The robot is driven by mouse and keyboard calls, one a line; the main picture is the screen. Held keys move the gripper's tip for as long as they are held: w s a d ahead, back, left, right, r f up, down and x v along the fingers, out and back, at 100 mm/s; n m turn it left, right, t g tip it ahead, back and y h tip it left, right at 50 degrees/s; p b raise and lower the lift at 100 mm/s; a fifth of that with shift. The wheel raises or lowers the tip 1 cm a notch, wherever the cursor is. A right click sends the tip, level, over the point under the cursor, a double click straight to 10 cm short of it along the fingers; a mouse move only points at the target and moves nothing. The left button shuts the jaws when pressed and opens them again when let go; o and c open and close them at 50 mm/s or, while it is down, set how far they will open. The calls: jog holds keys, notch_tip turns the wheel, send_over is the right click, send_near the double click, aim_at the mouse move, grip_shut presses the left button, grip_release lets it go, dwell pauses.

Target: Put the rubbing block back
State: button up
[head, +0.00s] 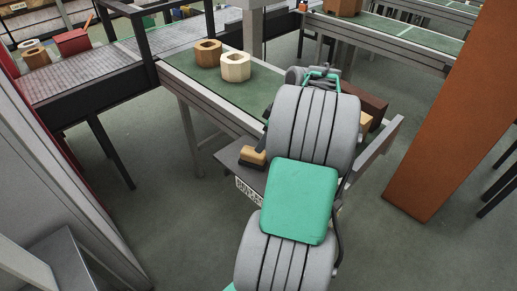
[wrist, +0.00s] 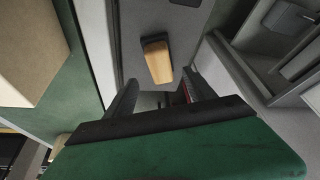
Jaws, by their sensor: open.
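The rubbing block (wrist: 158,62), light wood with a dark part, lies on a grey shelf (wrist: 187,20) in the wrist view. It is ahead of my gripper (wrist: 160,95), roughly in line with the space between the two dark fingers. The fingers are apart, with nothing held between them. In the head view the block (head: 250,158) sits on the grey shelf (head: 231,157) at the front side of the green-topped table, just left of my arm. My arm hides most of the gripper and part of the shelf there.
Two hexagonal rings, one brown (head: 207,54) and one pale (head: 235,67), stand on the green-topped table (head: 188,72). A dark brown box (head: 375,108) is right of my arm. A roller conveyor (head: 85,75) is at left, an orange-brown post (head: 445,110) at right.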

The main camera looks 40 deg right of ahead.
jog(key=w+a+r+m, duration=0.1)
jog(key=a+r, duration=0.2)
jog(key=a, duration=0.5)
jog(key=w+a+r+m, duration=0.1)
jog(key=w+a+r, duration=0.1)
jog(key=a, duration=0.7)
jog(key=s+a+f+m+h, duration=0.1)
jog(key=s+a, duration=0.4)
jog(key=a, duration=0.3)
jog(key=s+a+f+m+g, duration=0.1)
jog(key=s+a, duration=0.4)
jog(key=a, duration=0.3)
jog(key=shift+f+m+h, duration=0.15)
jog(key=shift+m+h, duration=0.25)
